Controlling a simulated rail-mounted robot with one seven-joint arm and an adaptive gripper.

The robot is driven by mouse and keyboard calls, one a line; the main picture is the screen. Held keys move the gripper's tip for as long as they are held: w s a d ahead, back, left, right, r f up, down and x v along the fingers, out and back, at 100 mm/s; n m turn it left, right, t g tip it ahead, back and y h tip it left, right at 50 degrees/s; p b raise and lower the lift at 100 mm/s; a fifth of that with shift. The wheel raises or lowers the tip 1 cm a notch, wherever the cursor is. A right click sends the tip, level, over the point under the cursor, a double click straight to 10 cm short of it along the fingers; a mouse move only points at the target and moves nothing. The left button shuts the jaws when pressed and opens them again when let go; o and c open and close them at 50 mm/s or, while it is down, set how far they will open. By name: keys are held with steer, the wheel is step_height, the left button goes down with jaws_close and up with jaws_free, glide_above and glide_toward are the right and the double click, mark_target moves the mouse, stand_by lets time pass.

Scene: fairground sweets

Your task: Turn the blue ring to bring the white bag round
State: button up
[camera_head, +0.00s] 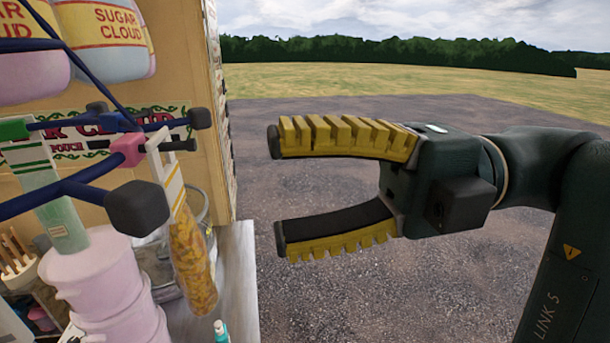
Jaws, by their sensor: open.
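The blue ring (35,200) shows in part at the left as dark blue tubes with dark square end blocks; the rest is cut off by the picture's edge. A bag of orange pieces (192,262) with a white header hangs by a pink clip (128,148). A pale bag with a green-striped header (30,165) hangs by a green clip (14,129). I cannot make out for certain a white bag. My gripper (278,188) is open and empty, its yellow-padded fingers pointing left. It is apart from the ring, to its right.
Open paving lies right.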

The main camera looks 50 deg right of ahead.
mark_target(164, 206)
steer(key=b+x, duration=0.1)
steer(key=x, duration=0.9)
steer(key=shift+b, duration=0.4)
